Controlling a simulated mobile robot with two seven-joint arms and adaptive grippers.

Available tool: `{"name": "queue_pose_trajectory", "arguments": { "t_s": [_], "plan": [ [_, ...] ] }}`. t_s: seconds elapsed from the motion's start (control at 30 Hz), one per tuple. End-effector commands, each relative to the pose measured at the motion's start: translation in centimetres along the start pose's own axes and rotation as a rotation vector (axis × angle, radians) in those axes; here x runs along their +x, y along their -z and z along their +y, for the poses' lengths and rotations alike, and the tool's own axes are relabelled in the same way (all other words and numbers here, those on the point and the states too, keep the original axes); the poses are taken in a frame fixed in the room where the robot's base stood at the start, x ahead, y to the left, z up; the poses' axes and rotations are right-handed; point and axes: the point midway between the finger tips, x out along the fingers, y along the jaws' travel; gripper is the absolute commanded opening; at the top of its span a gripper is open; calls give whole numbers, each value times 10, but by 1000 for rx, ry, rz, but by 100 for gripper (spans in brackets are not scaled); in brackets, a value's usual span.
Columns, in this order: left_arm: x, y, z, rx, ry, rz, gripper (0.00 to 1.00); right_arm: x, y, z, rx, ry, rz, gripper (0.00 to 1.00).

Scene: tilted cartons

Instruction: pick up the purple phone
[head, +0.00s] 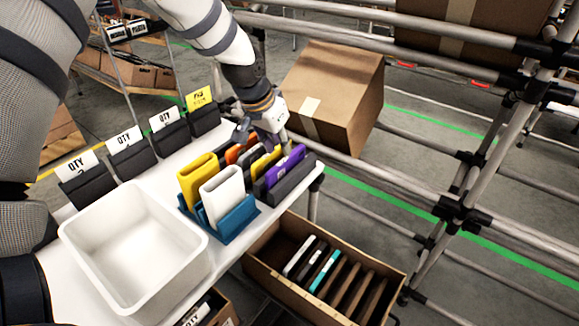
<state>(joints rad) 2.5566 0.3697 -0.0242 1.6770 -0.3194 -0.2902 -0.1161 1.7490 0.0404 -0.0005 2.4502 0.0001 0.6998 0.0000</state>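The purple phone (286,166) stands upright, leaning in a dark holder (291,183) at the right end of the white table. A yellow phone (266,162) stands just left of it. My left gripper (265,140) is over the back of the phone row, close behind the purple and yellow phones. Its fingers are partly hidden behind the phones, so I cannot tell whether they are open or touch anything. My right gripper is not in view.
A white bin (135,250) stands at the table's front left. A blue holder (233,222) carries a white and a yellow item. Several QTY cards line the back edge. A tilted carton (333,95) sits behind, and an open carton (262,263) with several devices is below right.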

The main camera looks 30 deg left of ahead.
Motion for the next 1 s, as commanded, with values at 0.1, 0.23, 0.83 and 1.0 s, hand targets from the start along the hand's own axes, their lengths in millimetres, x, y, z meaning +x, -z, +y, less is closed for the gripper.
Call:
{"name": "queue_pose_trajectory", "arguments": {
  "t_s": [0.1,0.23,0.83,1.0],
  "plan": [
    [11,0,0,0,0,0,22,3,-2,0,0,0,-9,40],
    [29,-1,2,1,0,-1,22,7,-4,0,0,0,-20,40],
    [58,1,4,1,0,7,0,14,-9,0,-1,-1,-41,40],
    [58,1,4,1,0,7,0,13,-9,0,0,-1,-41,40]
  ]
}}
